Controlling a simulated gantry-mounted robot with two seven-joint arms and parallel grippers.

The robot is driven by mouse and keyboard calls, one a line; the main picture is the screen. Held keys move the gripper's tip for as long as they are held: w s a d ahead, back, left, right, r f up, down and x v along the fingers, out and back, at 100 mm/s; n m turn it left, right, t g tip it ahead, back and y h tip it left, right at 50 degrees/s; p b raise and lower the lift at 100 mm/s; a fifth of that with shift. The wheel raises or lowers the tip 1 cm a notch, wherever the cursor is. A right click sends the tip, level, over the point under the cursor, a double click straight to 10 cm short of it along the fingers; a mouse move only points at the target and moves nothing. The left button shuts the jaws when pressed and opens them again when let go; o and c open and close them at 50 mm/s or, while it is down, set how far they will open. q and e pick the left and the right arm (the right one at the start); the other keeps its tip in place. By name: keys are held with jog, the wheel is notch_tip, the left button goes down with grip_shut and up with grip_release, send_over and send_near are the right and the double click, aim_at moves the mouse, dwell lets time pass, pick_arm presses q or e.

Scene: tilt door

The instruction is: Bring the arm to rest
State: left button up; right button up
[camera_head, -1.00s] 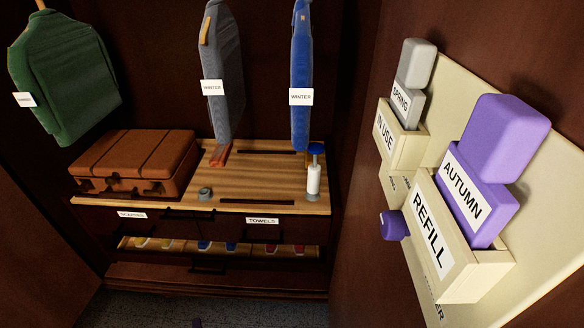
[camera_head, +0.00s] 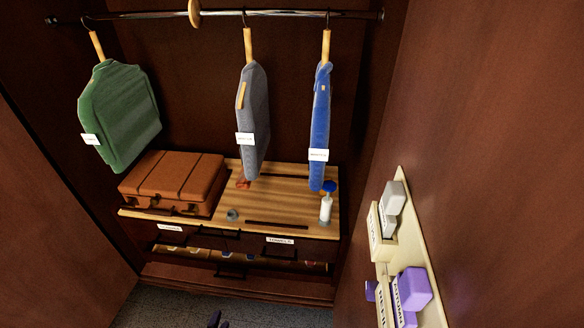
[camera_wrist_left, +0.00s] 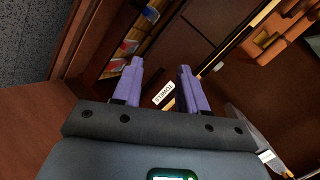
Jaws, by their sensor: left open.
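My left gripper (camera_head: 218,321) just shows at the bottom edge of the head view, over the grey floor, as small dark purple fingertips. In the left wrist view its two purple fingers (camera_wrist_left: 160,70) are apart with nothing between them. The towels label (camera_wrist_left: 163,94) shows beyond the fingers there, with the open drawer of several small coloured items (camera_wrist_left: 130,47) to the upper left. The gripper appears clear of the wardrobe. The rest of my left arm is out of the head view. My right gripper is in neither view.
Green (camera_head: 120,115), grey (camera_head: 253,120) and blue (camera_head: 320,125) garments hang from a rail (camera_head: 285,14). A brown suitcase (camera_head: 172,182) and a white bottle (camera_head: 326,208) stand on the wooden shelf (camera_head: 285,205). A cream holder (camera_head: 404,245) with grey and purple blocks is on the right door panel.

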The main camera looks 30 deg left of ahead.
pick_arm(q)
jog(key=d+r+n+g+h+p, duration=0.1)
jog(key=d+r+h+p, duration=0.1)
jog(key=d+r, duration=0.5)
jog(key=d+r+n+g+h+p, duration=0.1)
jog(key=d+r+h+p, duration=0.15)
jog(key=r, duration=0.75)
jog(key=s+d+r+n+g+h+p, duration=0.1)
jog(key=s+d+r+n+g+h, duration=0.15)
jog(key=s+d+r+g, duration=0.5)
notch_tip(320, 180, up, 39)
jog(key=a+t+p, duration=0.1)
jog(key=t+p, duration=0.2)
jog(key=p, duration=3.3)
jog(key=shift+s+a+y+p, duration=0.3)
jog(key=shift+p, duration=0.1)
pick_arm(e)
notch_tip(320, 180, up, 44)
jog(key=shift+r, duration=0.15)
pick_arm(q)
jog(key=shift+n, duration=0.25)
